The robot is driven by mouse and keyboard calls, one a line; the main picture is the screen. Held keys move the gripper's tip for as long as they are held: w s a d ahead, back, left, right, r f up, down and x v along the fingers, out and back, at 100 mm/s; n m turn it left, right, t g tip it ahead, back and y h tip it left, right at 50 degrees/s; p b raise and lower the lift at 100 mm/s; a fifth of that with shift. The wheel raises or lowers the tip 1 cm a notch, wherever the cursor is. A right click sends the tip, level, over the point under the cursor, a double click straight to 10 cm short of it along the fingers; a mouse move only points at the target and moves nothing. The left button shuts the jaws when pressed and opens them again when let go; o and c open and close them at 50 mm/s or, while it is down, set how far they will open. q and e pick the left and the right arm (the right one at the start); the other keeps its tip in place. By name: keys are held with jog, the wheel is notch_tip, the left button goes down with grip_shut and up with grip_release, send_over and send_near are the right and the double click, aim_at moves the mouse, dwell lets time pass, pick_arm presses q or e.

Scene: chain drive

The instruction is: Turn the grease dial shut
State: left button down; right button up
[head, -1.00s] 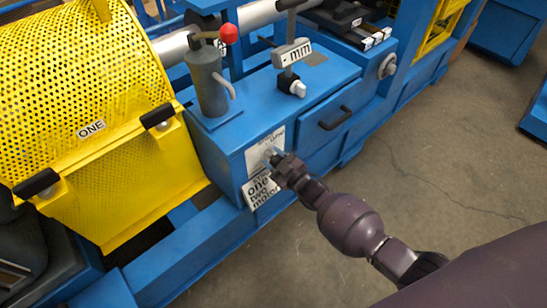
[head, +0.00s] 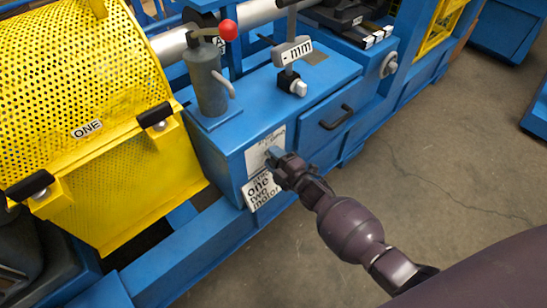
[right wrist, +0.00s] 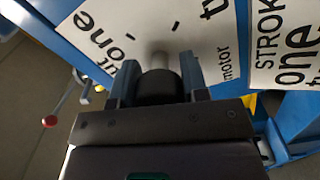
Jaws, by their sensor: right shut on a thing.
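The grease dial (right wrist: 160,88) shows in the right wrist view as a dark round knob with a paler end towards the plate. My right gripper (right wrist: 160,80) has one finger on each side of it and is shut on it. Behind it is a white plate (right wrist: 105,25) with tick marks and printed words, partly cut off by the frame. In the head view my right gripper (head: 275,158) reaches the same plate (head: 264,147) on the blue cabinet's front and hides the dial. I cannot tell where the dial points. My left gripper is not in view.
A second label plate (head: 262,189) sits just below the dial plate. The blue cabinet (head: 230,150) carries a grey pump (head: 210,85) with a red-knobbed lever (head: 228,31). A perforated yellow guard (head: 90,110) stands at the left. Open floor (head: 440,150) lies to the right.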

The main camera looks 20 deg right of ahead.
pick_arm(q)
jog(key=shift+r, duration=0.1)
pick_arm(e)
jog(key=shift+n, duration=0.4)
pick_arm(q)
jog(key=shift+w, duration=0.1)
pick_arm(e)
jog(key=o, duration=0.9)
jog(key=shift+o, duration=0.2)
jog(key=shift+s, duration=0.1)
jog(key=shift+s+d, duration=0.25)
jog(key=shift+s, duration=0.3)
pick_arm(q)
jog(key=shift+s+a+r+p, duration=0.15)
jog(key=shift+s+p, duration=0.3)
jog(key=shift+p, duration=0.45)
pick_arm(e)
jog(key=v, duration=0.9)
jog(key=shift+s, duration=0.2)
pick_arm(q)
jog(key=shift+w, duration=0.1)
